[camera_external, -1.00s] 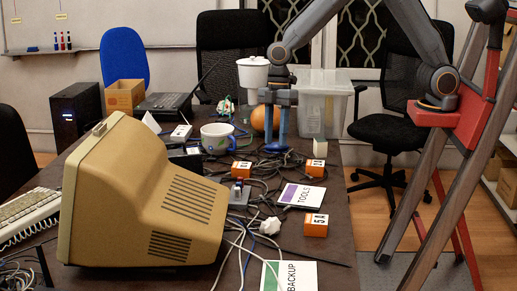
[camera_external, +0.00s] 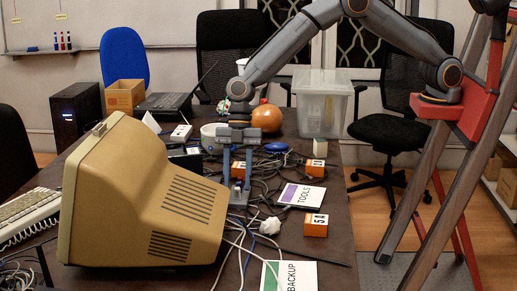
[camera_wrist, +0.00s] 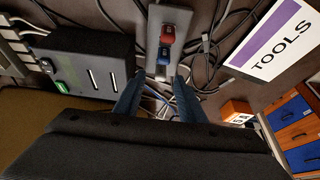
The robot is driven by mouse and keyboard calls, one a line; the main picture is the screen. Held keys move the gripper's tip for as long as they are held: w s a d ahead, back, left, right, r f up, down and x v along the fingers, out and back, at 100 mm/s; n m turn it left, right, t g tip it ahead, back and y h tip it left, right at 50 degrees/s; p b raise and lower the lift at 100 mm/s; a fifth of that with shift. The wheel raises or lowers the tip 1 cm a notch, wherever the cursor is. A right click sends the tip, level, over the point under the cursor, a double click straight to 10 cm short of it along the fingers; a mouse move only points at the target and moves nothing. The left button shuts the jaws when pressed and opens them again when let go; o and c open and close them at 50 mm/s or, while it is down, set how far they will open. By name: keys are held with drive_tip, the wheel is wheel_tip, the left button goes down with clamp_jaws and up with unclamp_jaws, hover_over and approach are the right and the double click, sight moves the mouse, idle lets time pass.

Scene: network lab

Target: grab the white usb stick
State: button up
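My gripper (camera_external: 237,184) is open, pointing down over the cables right of the beige monitor. In the wrist view, its two blue fingers (camera_wrist: 159,80) stand apart, just short of a grey strip (camera_wrist: 172,17). A red stick (camera_wrist: 168,34) and a blue stick (camera_wrist: 164,55) sit in the strip, ahead of the fingertips. In the external view, the fingers partly cover the strip (camera_external: 239,198).
The beige monitor (camera_external: 150,200) stands close on the left. A TOOLS card (camera_external: 301,195), orange boxes (camera_external: 316,225) and a BACKUP card (camera_external: 290,276) lie to the right and front. Cables run beneath my gripper. A dark box with slots (camera_wrist: 88,65) is left of the fingers.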

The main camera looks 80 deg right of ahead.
sight(237, 195)
drive_tip(key=shift+p+x, duration=0.3)
drive_tip(key=shift+x, duration=1.05)
clamp_jaws()
